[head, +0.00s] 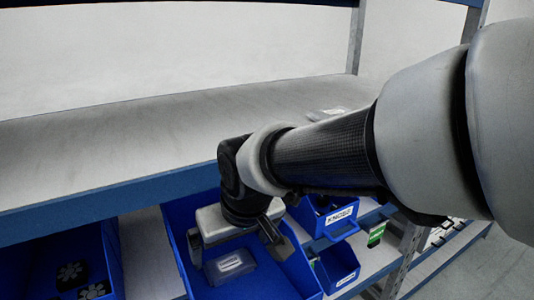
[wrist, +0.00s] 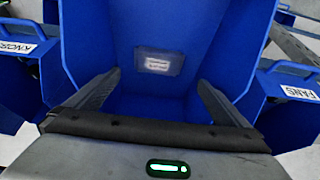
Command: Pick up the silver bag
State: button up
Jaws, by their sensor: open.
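A silver-grey bag (head: 232,266) with a pale label lies flat on the floor of a large blue bin (head: 178,240) on the lower shelf. In the wrist view the bag (wrist: 158,63) lies ahead, centred between the fingers, inside the blue bin (wrist: 112,30). My gripper (head: 236,245) points down at the bin's opening, its fingers spread wide with nothing between them. It also shows in the wrist view (wrist: 159,80). The bag is apart from both fingers.
Another flat pack (head: 327,113) lies on the upper shelf (head: 130,140), whose blue edge (head: 110,202) runs close behind my gripper. Labelled blue bins (head: 336,266) stand to the right. A dark blue bin (head: 55,262) with black round parts stands left.

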aim_at(230, 264)
jog(key=x, duration=0.4)
jog(key=b+x, duration=0.1)
jog(key=x, duration=0.4)
jog(key=shift+w+d+f, duration=0.15)
jog(key=shift+d+f, duration=0.05)
jog(key=shift+f, duration=0.05)
jog(key=c, duration=1.2)
jog(key=shift+r, duration=0.15)
